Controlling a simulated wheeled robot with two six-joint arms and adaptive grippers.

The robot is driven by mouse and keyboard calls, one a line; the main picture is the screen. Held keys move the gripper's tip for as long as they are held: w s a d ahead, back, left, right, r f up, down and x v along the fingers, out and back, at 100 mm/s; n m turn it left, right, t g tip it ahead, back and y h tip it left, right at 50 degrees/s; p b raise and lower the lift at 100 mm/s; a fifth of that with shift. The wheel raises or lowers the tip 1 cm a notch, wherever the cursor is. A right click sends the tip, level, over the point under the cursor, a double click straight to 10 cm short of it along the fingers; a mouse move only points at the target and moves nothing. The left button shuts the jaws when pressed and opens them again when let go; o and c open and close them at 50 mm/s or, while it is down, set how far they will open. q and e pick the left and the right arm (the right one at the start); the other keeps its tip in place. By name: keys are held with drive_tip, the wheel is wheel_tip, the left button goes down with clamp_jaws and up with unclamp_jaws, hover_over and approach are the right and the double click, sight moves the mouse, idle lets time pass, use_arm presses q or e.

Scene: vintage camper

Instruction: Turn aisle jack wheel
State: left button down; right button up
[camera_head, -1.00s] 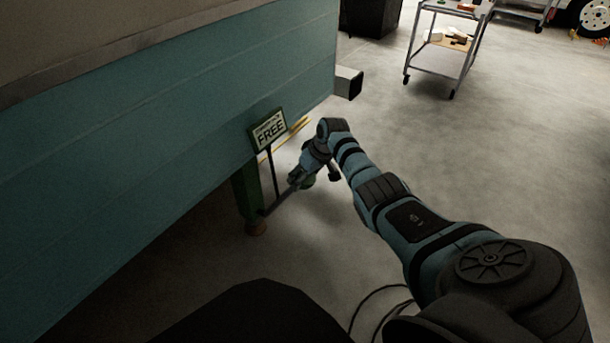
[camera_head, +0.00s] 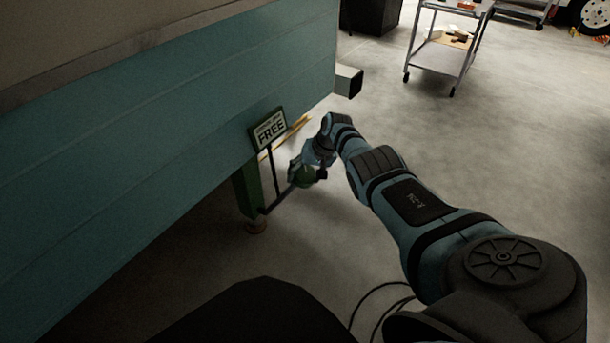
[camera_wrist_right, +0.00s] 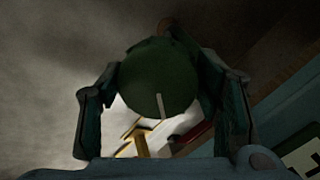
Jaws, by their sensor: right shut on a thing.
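The jack wheel is a dark green round wheel (camera_head: 303,174) on the end of a dark rod beside the green jack leg (camera_head: 249,190). My right gripper (camera_head: 312,165) is at the wheel, low beside the camper's teal side. In the right wrist view the wheel (camera_wrist_right: 158,80) sits between the two fingers of my right gripper (camera_wrist_right: 165,85), with a pale line on its face. The gripper is shut on the wheel. Its exact contact points are dark and hard to see. My left gripper is out of view.
The teal camper wall (camera_head: 180,130) fills the left. A square beam end (camera_head: 348,81) juts out. A cart (camera_head: 440,55) stands at the back. The floor on the right is clear.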

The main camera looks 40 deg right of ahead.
idle(0.4)
drive_tip(key=o, duration=1.2)
drive_tip(key=shift+c, duration=0.2)
drive_tip(key=shift+s+d+r, duration=0.1)
drive_tip(key=shift+d+r, duration=0.1)
drive_tip(key=shift+r, duration=0.25)
drive_tip(key=v, duration=1.1)
drive_tip(key=shift+s+a+f, duration=0.1)
drive_tip(key=shift+s, duration=0.05)
